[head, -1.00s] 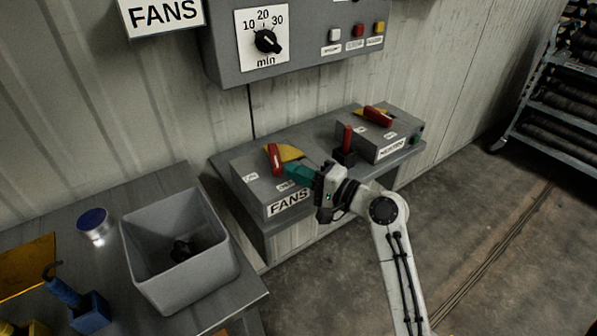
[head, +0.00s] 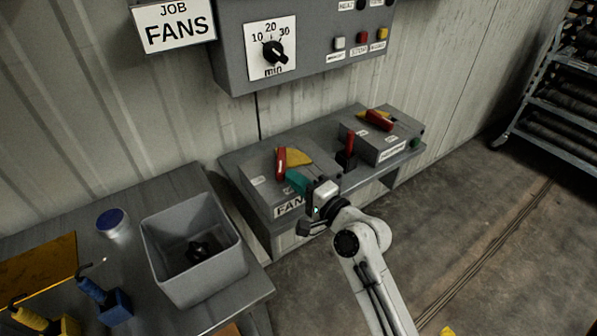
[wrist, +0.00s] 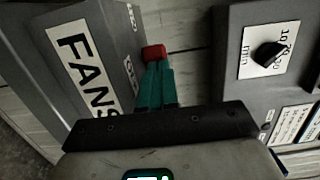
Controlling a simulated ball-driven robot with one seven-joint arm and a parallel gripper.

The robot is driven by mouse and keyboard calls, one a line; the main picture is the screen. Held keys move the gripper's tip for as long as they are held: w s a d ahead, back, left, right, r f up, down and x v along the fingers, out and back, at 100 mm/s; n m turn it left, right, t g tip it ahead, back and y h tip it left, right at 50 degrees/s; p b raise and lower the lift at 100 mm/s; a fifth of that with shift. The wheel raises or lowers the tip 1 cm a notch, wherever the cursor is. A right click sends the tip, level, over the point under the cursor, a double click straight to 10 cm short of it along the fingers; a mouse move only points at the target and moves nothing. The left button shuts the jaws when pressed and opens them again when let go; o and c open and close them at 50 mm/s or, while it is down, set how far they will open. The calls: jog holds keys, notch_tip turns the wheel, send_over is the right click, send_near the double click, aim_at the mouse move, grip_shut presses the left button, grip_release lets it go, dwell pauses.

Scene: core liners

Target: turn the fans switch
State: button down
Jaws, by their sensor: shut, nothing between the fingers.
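The fans switch is a red lever (head: 281,163) on a grey box labelled FANS (head: 287,206), with a yellow plate (head: 297,157) beside it. The lever stands roughly upright in the head view. In the wrist view the lever's red end (wrist: 154,52) shows just beyond the fingertips. My gripper (head: 292,178) has teal fingers, shut and empty, close to the right side of the lever. The fingers also show in the wrist view (wrist: 156,75). I cannot tell whether they touch the lever.
A second box with a red lever (head: 379,120) and an upright red handle (head: 350,146) stand to the right. A control panel with a dial (head: 273,52) hangs above. A grey bin (head: 193,290) and blue-lidded jar (head: 111,222) sit on the left table. A rack (head: 560,110) stands far right.

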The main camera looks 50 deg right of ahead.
aim_at(267, 190)
jog(key=shift+w+a+r+p, duration=0.2)
jog(key=shift+w+a+p, duration=0.2)
jog(key=shift+a+p, duration=0.65)
jog(key=shift+w+a+p, duration=0.4)
jog(key=shift+w+p, duration=0.15)
jog(key=shift+p, duration=0.7)
jog(key=shift+w+a+f+p, duration=0.1)
jog(key=shift+w+a+p, duration=0.5)
jog(key=shift+w+p, duration=0.3)
jog(key=shift+w+a+f+p, duration=0.1)
jog(key=shift+w+a+p, duration=0.25)
jog(key=shift+w, duration=0.3)
jog(key=shift+w, duration=0.1)
